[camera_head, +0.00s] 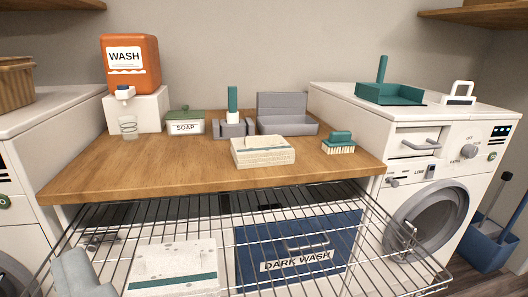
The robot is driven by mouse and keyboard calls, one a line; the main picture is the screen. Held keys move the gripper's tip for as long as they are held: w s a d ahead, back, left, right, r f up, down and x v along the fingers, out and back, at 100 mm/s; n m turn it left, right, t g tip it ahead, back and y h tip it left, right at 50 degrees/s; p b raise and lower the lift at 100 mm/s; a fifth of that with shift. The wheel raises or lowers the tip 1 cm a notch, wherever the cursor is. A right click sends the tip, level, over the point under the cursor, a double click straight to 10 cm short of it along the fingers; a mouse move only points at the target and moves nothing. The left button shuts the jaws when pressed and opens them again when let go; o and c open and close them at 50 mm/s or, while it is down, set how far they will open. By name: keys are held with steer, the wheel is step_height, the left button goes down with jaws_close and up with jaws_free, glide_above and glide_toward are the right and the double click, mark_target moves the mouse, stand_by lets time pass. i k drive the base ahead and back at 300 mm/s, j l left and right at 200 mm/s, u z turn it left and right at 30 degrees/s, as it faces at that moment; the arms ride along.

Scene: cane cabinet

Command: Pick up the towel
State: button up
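A folded cream cloth bundle (262,151), which looks like the towel, lies flat near the front middle of the wooden counter (130,172). Its layered edges face me, and nothing covers it. A second pale, speckled piece with a green stripe (174,267) lies lower down behind the wire rack; I cannot tell whether it is cloth or a box. My gripper is not clearly in view. A light grey angled piece (85,276) shows at the bottom left, and I cannot tell what it is.
A wire rack (212,215) juts out below the counter, with a blue "DARK WASH" container (300,245) beneath. A green brush (339,142), grey holder (287,120), soap box (185,123) and orange wash dispenser (130,65) stand nearby. Washing machines flank the counter. The counter's front left is clear.

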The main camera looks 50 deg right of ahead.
mark_target(249, 151)
steer(key=i+l+z, duration=0.2)
steer(key=z, duration=0.15)
steer(key=i+l+z, duration=0.2)
steer(key=z, duration=0.2)
steer(key=i+l+z, duration=0.1)
steer(key=i+z, duration=0.25)
steer(key=k, duration=0.05)
